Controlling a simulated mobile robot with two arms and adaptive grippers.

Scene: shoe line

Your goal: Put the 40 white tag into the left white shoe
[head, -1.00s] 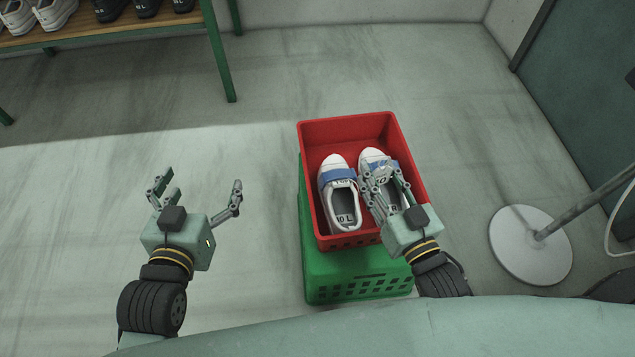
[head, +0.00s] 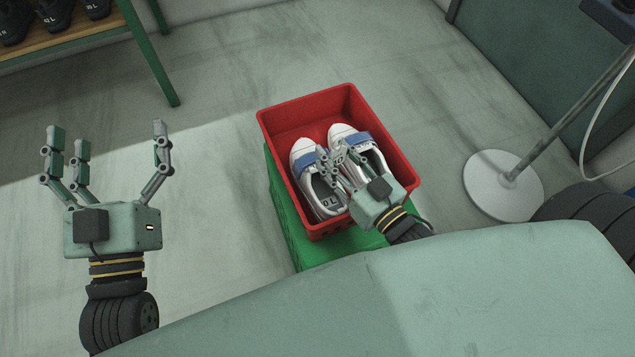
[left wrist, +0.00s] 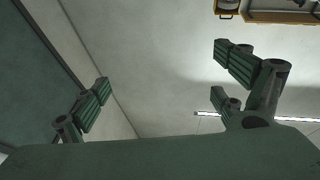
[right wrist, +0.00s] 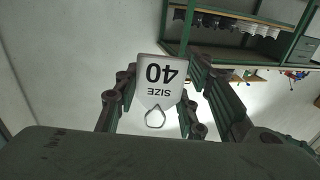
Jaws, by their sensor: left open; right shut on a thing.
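The white tag (right wrist: 160,72) reads "SIZE 40" upside down in the right wrist view and has a metal loop. My right gripper (head: 338,161) is shut on it, over the shoes in the red crate. The tag is not clear in the head view. The left white shoe (head: 302,151) has a blue strap and an insole marked with an L. The right white shoe (head: 345,134) lies beside it, partly covered by my right gripper. My left gripper (head: 110,138) is open and empty, left of the crate; its fingers also show in the left wrist view (left wrist: 168,80).
The red crate (head: 393,139) holds both shoes and sits on a green crate (head: 283,219). A round white stand base (head: 488,195) with a pole is at the right. A shelf (head: 60,44) with dark shoes is at the upper left. Floor between shelf and crate is clear.

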